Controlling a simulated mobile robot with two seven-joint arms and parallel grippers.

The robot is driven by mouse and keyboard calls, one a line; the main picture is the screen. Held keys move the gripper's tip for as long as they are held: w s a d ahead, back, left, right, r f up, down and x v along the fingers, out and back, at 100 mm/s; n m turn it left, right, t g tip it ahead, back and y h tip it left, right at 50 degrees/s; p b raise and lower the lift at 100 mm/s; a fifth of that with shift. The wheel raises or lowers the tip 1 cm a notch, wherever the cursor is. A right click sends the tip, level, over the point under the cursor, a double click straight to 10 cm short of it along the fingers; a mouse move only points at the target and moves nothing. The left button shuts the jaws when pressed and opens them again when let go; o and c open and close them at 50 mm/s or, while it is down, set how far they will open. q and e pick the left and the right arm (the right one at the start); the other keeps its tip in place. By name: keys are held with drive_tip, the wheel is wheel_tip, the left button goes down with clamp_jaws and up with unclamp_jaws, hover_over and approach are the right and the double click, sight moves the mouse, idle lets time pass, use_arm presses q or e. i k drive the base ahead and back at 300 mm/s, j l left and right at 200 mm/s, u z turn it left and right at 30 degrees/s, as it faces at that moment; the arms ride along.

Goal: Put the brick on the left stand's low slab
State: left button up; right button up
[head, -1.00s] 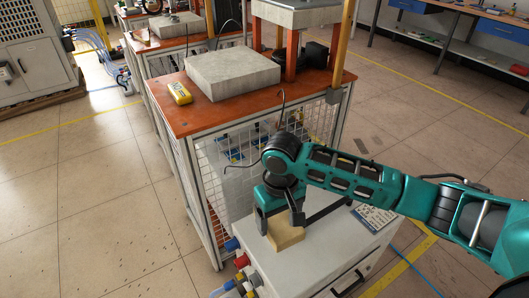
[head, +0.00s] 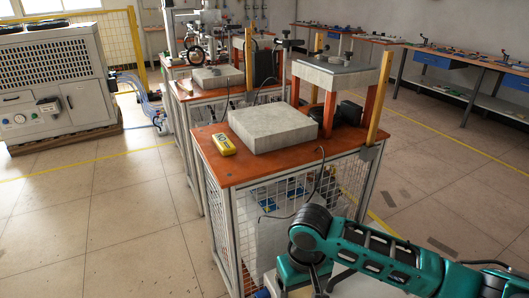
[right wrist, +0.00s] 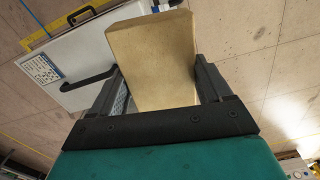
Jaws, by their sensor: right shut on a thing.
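The tan brick (right wrist: 152,60) is between the two fingers of my right gripper (right wrist: 158,85) in the right wrist view, and the gripper is shut on it. In the head view only the upper part of my right gripper (head: 305,275) shows at the bottom edge; its fingertips and the brick are out of that frame. The nearest stand (head: 238,170) has an orange top with a low grey slab (head: 272,127) on it. A second stand further back and left also has a low slab (head: 218,78). My left gripper is not in view.
A yellow device (head: 223,144) lies left of the near slab. A raised slab (head: 335,72) on orange posts and a yellow upright (head: 379,98) stand to its right. A thin cable hangs at the near edge. A white cabinet (right wrist: 85,55) shows in the right wrist view.

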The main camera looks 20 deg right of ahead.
sight(253, 117)
drive_tip(key=j+z, duration=0.1)
drive_tip(key=j, duration=0.7)
drive_tip(key=i+j+z, duration=0.1)
drive_tip(key=j, duration=0.25)
drive_tip(key=i+j+z, duration=0.1)
drive_tip(key=j, duration=0.3)
drive_tip(key=i+j+z, duration=0.1)
drive_tip(key=j, duration=0.25)
drive_tip(key=i+j+z, duration=0.15)
drive_tip(key=i+j, duration=0.15)
drive_tip(key=i+j+z, duration=0.1)
drive_tip(key=i+j, duration=0.2)
drive_tip(key=i+j+z, duration=0.1)
drive_tip(key=i+j, duration=0.15)
drive_tip(key=j, duration=0.2)
